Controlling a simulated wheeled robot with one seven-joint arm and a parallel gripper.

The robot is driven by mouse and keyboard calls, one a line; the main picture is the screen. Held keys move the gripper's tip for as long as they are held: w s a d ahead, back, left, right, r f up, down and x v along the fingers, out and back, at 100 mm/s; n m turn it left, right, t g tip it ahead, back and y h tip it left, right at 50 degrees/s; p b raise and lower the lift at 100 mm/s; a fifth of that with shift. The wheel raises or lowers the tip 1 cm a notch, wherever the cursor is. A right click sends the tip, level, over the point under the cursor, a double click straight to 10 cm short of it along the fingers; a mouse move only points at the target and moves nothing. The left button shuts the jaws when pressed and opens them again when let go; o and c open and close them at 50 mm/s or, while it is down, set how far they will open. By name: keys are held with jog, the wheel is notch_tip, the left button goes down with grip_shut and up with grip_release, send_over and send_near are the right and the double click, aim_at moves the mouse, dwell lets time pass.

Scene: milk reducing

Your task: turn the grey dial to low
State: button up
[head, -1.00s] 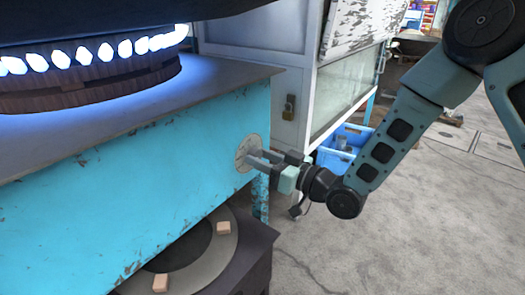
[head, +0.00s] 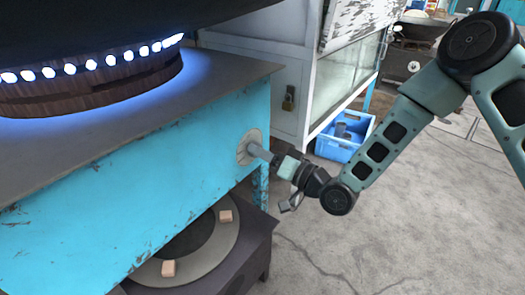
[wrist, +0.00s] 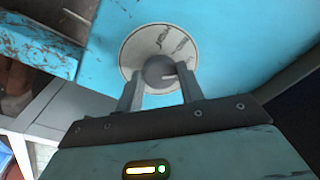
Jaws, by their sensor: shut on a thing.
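The grey dial (wrist: 156,70) is a round knob on a pale round plate (wrist: 134,48) on the blue stove front; in the wrist view its light mark points right. The plate also shows in the head view (head: 243,148). My gripper (wrist: 160,82) has one finger on each side of the knob and is shut on it. In the head view my gripper (head: 262,153) reaches the plate from the right, its fingers hiding the knob. A ring of small blue-white flames (head: 98,60) burns on the burner above.
A dark pan hangs over the burner at the top left. A blue crate (head: 340,150) stands on the floor behind my arm. A lower round burner (head: 200,262) sits under the stove top. Grey floor (head: 400,240) is clear at the right.

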jog(key=shift+s+f, duration=0.1)
dwell(0.3)
jog(key=o, duration=1)
jog(key=shift+d, duration=0.1)
jog(key=p+v, duration=0.3)
jog(key=v, duration=1.4)
jog(key=shift+s+d, duration=0.1)
